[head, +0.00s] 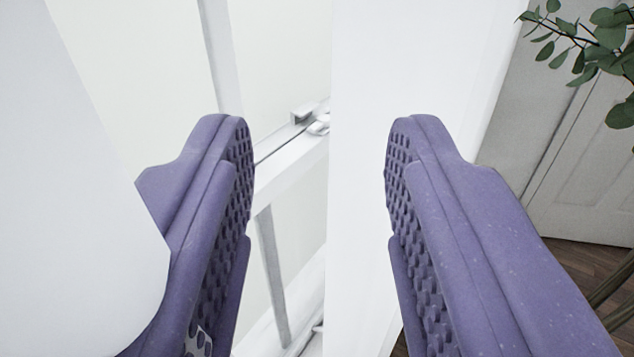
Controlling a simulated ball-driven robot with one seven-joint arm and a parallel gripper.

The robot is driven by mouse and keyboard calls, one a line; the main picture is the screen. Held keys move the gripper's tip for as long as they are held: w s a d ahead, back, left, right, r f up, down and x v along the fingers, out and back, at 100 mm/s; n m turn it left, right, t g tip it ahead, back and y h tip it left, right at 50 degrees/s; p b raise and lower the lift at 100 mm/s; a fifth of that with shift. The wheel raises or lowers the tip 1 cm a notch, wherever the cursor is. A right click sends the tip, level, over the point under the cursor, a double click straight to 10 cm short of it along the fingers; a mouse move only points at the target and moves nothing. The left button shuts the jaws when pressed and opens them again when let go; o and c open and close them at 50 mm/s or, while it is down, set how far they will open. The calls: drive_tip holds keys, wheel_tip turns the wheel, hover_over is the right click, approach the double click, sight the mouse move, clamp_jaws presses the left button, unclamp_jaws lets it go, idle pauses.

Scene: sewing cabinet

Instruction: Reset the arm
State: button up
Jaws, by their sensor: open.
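My gripper (318,150) is in the lower middle of the head view. Its two purple fingers with studded inner pads stand wide apart, and nothing is between them. Behind the gap is a white window frame (300,155) with a latch on its crossbar, and a white upright face (358,80) to the right of it. I cannot tell how far the fingertips are from these surfaces. A smooth white shape (70,220) fills the left side and hides part of the left finger.
A plant with green leaves (610,60) hangs into the upper right corner. Behind it is a pale panelled door (585,175). Dark wooden floor (585,265) shows at the lower right.

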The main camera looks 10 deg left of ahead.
drive_tip(key=shift+v, duration=1.45)
drive_tip(key=s+d+r+m+h, duration=0.1)
drive_tip(key=s+r+h, duration=0.1)
drive_tip(key=r, duration=0.8)
drive_tip(key=s+d+r+m+h, duration=0.1)
drive_tip(key=s+d+r+h, duration=0.1)
drive_tip(key=r, duration=0.7)
drive_tip(key=s+r+g, duration=0.2)
drive_tip(key=s+r, duration=1.2)
drive_tip(key=shift+s+a, duration=0.35)
